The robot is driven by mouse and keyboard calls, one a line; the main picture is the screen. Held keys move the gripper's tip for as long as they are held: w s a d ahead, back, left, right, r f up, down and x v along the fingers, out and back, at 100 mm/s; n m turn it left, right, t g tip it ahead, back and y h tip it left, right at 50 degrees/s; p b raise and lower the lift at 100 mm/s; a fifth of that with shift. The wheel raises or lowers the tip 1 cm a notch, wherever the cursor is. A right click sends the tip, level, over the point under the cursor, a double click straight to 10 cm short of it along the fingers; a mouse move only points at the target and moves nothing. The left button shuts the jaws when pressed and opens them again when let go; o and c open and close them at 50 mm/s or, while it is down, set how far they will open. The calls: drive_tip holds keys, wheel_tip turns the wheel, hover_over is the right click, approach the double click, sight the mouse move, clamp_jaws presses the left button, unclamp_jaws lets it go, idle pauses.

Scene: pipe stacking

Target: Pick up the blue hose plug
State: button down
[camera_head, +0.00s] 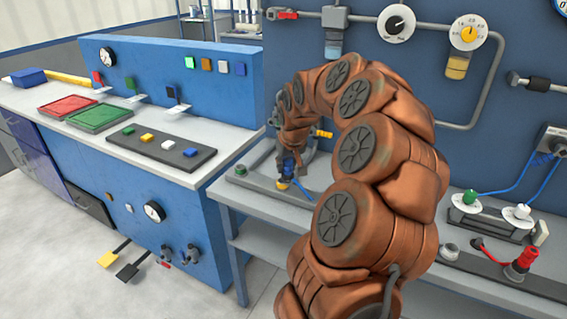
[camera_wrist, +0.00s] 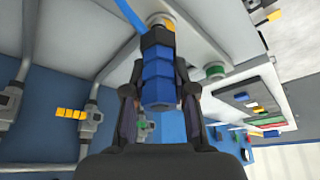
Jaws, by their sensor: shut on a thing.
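The blue hose plug (camera_wrist: 158,75) stands out in the middle of the wrist view, a ribbed blue body lying between the two dark fingers of my gripper (camera_wrist: 158,92). My gripper is shut on it. A yellow-orange fitting (camera_wrist: 163,22) shows at the plug's far end, against a grey base. A blue hose (camera_wrist: 129,15) runs off at the upper left. In the head view the plug (camera_head: 289,166) is small, below my arm and just above the base on the bench. I cannot tell whether the plug is still seated in the fitting.
A green button (camera_head: 240,170) sits left of the plug on the grey base (camera_head: 262,182). A blue cabinet (camera_head: 150,205) with trays stands at the left. The blue back panel (camera_head: 480,95) carries gauges and pipes. White and red fittings (camera_head: 520,262) stand at the right.

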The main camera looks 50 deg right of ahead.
drive_tip(key=s+a+r+b, duration=0.1)
drive_tip(key=s+a, duration=0.4)
drive_tip(key=s, duration=0.6)
drive_tip(key=shift+s+b, duration=0.15)
drive_tip(key=shift+b, duration=0.5)
drive_tip(key=shift+r, duration=0.1)
wheel_tip(320, 180, up, 8)
drive_tip(key=p, duration=0.2)
idle(0.5)
